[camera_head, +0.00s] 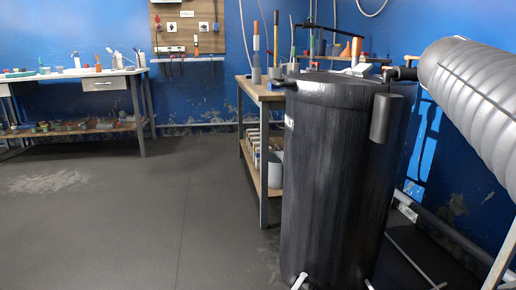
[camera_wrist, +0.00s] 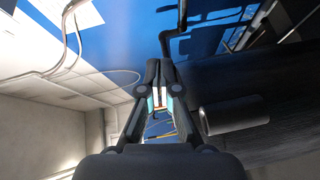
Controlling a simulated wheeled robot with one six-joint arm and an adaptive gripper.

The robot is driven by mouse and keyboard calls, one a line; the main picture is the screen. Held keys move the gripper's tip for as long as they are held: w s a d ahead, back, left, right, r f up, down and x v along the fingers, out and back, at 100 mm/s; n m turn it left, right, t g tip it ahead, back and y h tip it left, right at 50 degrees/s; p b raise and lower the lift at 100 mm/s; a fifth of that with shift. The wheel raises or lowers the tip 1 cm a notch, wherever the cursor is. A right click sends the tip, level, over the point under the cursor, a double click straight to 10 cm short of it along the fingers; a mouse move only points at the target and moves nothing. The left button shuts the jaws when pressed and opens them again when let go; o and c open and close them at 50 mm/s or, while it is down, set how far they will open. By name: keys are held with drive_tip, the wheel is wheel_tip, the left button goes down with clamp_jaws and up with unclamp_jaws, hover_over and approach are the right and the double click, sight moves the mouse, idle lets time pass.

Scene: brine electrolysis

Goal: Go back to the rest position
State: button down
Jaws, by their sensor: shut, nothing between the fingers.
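My gripper (camera_wrist: 159,72) shows in the wrist view, with its two dark fingers together and nothing between them. I cannot make it out in the head view. A large black cylindrical tank (camera_head: 335,160) stands upright at the right of the head view. A small dark cylinder (camera_head: 385,118) is on its side. In the wrist view a dark surface and a similar cylinder (camera_wrist: 235,115) lie to the right of my gripper, apart from the fingers.
A workbench (camera_head: 262,92) stands behind the tank. Another bench (camera_head: 95,85) with bottles and tools is at the back left, beside a wall tool board (camera_head: 188,28). A ribbed grey duct (camera_head: 475,95) hangs at the upper right. The grey floor (camera_head: 130,215) at the left is clear.

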drive_tip(key=s+a+f+m+g+y+p, duration=0.1)
drive_tip(key=s+a+f+m+g+y, duration=0.2)
drive_tip(key=f, duration=0.7)
drive_tip(key=s+a+f+m+g+y+p, duration=0.1)
drive_tip(key=s+a+f+m+y, duration=0.3)
drive_tip(key=f, duration=0.6)
drive_tip(key=s+a+f+y+p, duration=0.3)
drive_tip(key=s+a, duration=0.3)
drive_tip(key=a, duration=0.4)
drive_tip(key=s+a+f+g+y+p, duration=0.1)
drive_tip(key=s+a+f+y+p, duration=0.2)
drive_tip(key=a, duration=0.7)
drive_tip(key=shift+s+f+n+p, duration=0.4)
drive_tip(key=shift+s+f+p, duration=0.9)
drive_tip(key=shift+s, duration=0.75)
drive_tip(key=shift+r, duration=0.1)
